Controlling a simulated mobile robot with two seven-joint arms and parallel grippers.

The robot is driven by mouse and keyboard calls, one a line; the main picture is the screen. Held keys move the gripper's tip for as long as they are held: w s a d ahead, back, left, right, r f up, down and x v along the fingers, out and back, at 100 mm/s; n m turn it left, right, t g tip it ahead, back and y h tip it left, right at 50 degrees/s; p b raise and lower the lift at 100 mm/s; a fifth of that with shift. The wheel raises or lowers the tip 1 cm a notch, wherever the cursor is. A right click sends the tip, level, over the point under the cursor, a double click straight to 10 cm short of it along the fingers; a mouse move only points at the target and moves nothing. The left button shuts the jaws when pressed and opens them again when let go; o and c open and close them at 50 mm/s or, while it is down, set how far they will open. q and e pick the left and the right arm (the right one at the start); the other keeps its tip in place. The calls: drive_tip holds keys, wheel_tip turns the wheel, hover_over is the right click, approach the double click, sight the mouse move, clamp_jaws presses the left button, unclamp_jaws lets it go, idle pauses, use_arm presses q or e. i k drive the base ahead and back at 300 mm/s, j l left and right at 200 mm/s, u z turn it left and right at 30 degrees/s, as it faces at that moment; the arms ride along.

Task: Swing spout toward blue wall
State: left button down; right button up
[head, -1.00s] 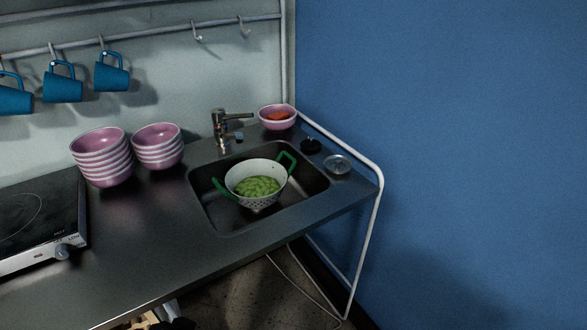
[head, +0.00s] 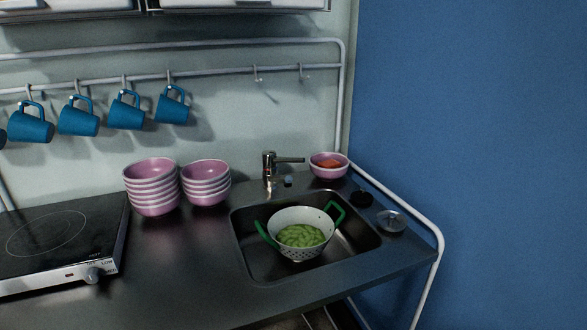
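The metal faucet (head: 268,168) stands upright behind the sink (head: 247,262). Its spout (head: 290,160) points to the right, toward the side of the blue wall (head: 460,150), and ends near a pink bowl. The blue wall fills the right of the view. A white colander (head: 300,218) with green handles and green pods sits in the sink, in front of the faucet. Neither of my grippers is in view.
Two stacks of pink bowls (head: 152,188) stand left of the sink. A pink bowl (head: 329,166) with orange contents is right of the faucet. A hotplate (head: 60,240) is at the left. Blue mugs (head: 127,110) hang above. A white rail (head: 405,215) edges the right end.

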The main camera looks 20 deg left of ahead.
sight(287, 181)
drive_tip(key=u, duration=0.8)
